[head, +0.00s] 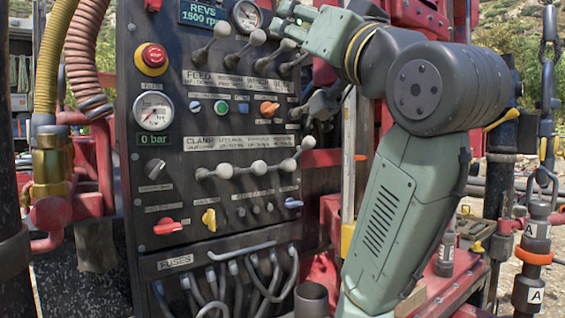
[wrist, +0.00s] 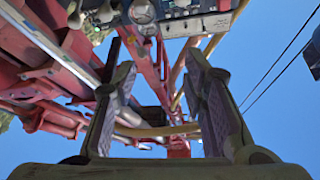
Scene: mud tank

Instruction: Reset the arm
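My arm rises at the right of the head view, its green and dark grey links bent over in front of the control panel (head: 225,140). The arm's upper end reaches left near the panel's top right levers. In the wrist view my gripper (wrist: 160,75) is open. Its two dark padded fingers stand well apart, with nothing held between them. Past the fingers are red frame parts, a yellow hose (wrist: 155,131) and blue sky. In the head view I cannot make out the fingertips clearly against the levers and dark parts.
The panel carries a red emergency stop (head: 154,56), a pressure gauge (head: 153,111) at 0 bar, and a lower lever row (head: 255,169). Ribbed hoses (head: 85,50) hang at the left. Red machine framing surrounds my arm.

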